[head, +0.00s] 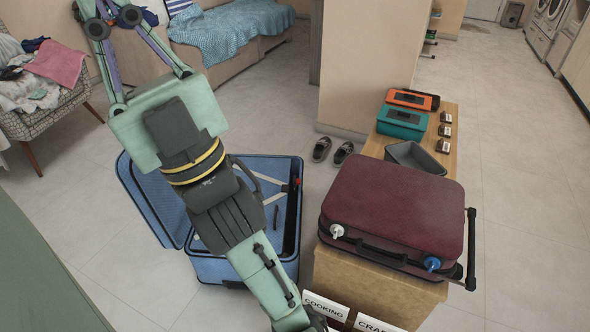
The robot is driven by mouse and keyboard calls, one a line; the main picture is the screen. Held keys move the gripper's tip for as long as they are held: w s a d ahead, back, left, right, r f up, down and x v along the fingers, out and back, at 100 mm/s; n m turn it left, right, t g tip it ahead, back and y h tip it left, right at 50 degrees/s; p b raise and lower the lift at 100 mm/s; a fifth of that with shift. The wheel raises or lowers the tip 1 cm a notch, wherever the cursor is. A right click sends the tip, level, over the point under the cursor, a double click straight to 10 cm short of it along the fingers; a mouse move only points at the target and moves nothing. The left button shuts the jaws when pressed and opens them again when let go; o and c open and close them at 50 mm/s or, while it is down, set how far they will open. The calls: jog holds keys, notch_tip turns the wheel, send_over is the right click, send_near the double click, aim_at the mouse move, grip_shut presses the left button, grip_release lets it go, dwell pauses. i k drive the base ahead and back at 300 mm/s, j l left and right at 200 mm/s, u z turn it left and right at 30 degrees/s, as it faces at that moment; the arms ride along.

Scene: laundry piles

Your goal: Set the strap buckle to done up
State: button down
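A blue suitcase (291,240) lies open on the floor, partly hidden behind my arm. Inside it, near the right wall, a light strap-like strip (275,197) runs toward a small part with red on it (291,186). This may be the strap buckle, but it is too small to tell whether it is done up. A short dark piece (275,218) stands or lies below the strip. My gripper (113,20) is at the top left, past the suitcase, with its far end by the frame edge. I cannot tell how far its fingers are apart, and I see nothing held.
A closed burgundy suitcase (395,210) with a white and a blue knob sits on a wooden bench (370,285) at the right. A grey bin (415,160) and teal (402,122) and orange cases stand behind it. Shoes (321,149) lie by the pillar. Floor between is clear.

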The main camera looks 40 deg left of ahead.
aim_at(296, 182)
jog(key=i+j, duration=0.1)
jog(key=j, duration=0.35)
jog(key=i+j, duration=0.1)
jog(key=j, duration=0.4)
jog(key=i+j, duration=0.1)
jog(key=j, duration=0.35)
jog(key=i+j, duration=0.15)
jog(key=j, duration=0.35)
jog(key=i+j, duration=0.1)
jog(key=j, duration=0.35)
jog(key=i+j, duration=0.1)
jog(key=j, duration=0.4)
